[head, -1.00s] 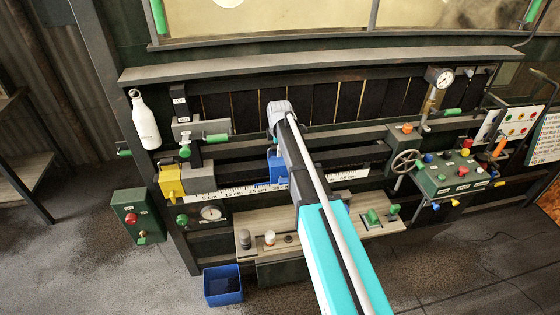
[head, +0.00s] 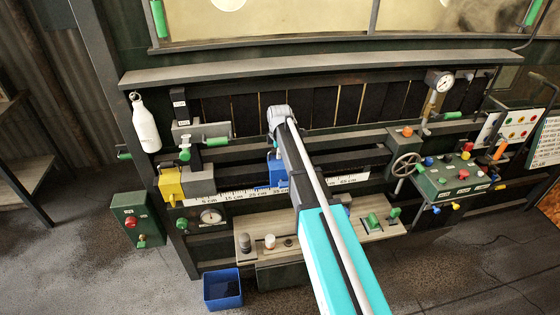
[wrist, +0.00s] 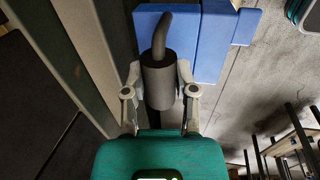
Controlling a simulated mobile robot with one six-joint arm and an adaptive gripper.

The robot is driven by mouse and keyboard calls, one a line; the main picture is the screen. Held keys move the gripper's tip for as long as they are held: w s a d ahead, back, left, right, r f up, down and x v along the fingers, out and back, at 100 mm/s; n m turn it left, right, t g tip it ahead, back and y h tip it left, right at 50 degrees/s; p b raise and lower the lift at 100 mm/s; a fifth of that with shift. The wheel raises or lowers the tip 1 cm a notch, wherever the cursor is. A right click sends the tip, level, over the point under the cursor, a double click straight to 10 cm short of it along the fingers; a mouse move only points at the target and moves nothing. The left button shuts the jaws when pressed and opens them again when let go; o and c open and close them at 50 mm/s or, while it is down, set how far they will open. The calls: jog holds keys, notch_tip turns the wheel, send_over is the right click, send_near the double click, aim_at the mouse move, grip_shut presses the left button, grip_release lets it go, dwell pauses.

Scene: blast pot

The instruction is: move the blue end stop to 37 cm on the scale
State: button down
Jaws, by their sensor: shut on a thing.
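The blue end stop (head: 277,172) sits at the white scale (head: 238,194) on the front of the bench. Its body is just above the scale, near the 35 cm mark; I cannot read its exact place. In the wrist view the end stop shows as a blue block (wrist: 205,45) with a bent grey rod and a dark cylindrical handle (wrist: 160,82). My gripper (wrist: 159,90) is shut on that handle, one finger on each side. In the head view my arm covers the fingers and part of the scale to the right of the stop.
A yellow block (head: 171,184) stands at the scale's left end. A ledge (head: 350,228) with knobs and green levers runs below the scale. A handwheel (head: 405,163) and a green control box (head: 455,178) are to the right. A blue bin (head: 222,290) stands on the floor.

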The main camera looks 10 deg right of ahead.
jog(key=shift+d, duration=0.15)
jog(key=shift+d, duration=6.4)
jog(key=shift+c, duration=1.6)
grip_release()
jog(key=o, duration=0.3)
jog(key=shift+r, duration=0.1)
